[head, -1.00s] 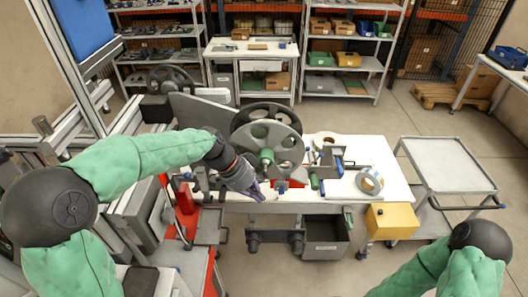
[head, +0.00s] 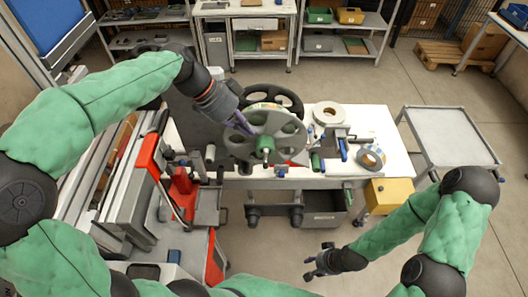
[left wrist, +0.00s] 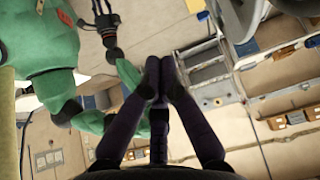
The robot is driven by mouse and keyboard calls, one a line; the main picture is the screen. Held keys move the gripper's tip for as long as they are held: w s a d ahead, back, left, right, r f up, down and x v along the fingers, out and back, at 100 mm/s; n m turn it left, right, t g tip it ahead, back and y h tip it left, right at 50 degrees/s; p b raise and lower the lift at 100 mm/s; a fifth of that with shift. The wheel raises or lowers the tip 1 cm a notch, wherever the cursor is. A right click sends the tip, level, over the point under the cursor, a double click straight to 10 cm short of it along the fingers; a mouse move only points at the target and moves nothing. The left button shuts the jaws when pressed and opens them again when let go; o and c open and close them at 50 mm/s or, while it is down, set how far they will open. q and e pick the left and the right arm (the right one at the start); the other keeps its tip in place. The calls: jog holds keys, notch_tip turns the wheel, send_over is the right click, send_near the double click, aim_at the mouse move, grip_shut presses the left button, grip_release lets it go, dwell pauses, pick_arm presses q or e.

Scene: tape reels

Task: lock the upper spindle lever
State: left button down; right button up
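The upper spindle carries a grey spoked disc (head: 280,124) with a green hub (head: 265,142) at its centre. I cannot make out the lever's position on this hub. My left gripper (head: 244,127), with purple fingers, is at the upper left of the disc, pointing down toward the hub. I cannot tell whether it touches the disc. In the left wrist view its fingertips (left wrist: 158,72) are together with nothing visible between them. My right gripper (head: 317,264) is low in front of the table, empty, with its fingers spread; it also shows in the left wrist view (left wrist: 102,16).
A black spoked wheel (head: 290,99) stands behind the grey disc. The white table (head: 375,122) holds tape rolls (head: 328,113) and (head: 371,158) and a small fixture. A yellow box (head: 388,191) hangs at its front. A grey cart (head: 450,135) stands at right. Floor between is free.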

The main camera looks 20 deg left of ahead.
pick_arm(q)
jog(key=p, duration=0.2)
send_over(265, 162)
notch_tip(265, 162, down, 8)
jog(key=shift+r, duration=0.2)
notch_tip(265, 162, down, 3)
jog(key=shift+f, duration=0.2)
jog(key=shift+a+f, duration=0.15)
jog(key=shift+f, duration=0.6)
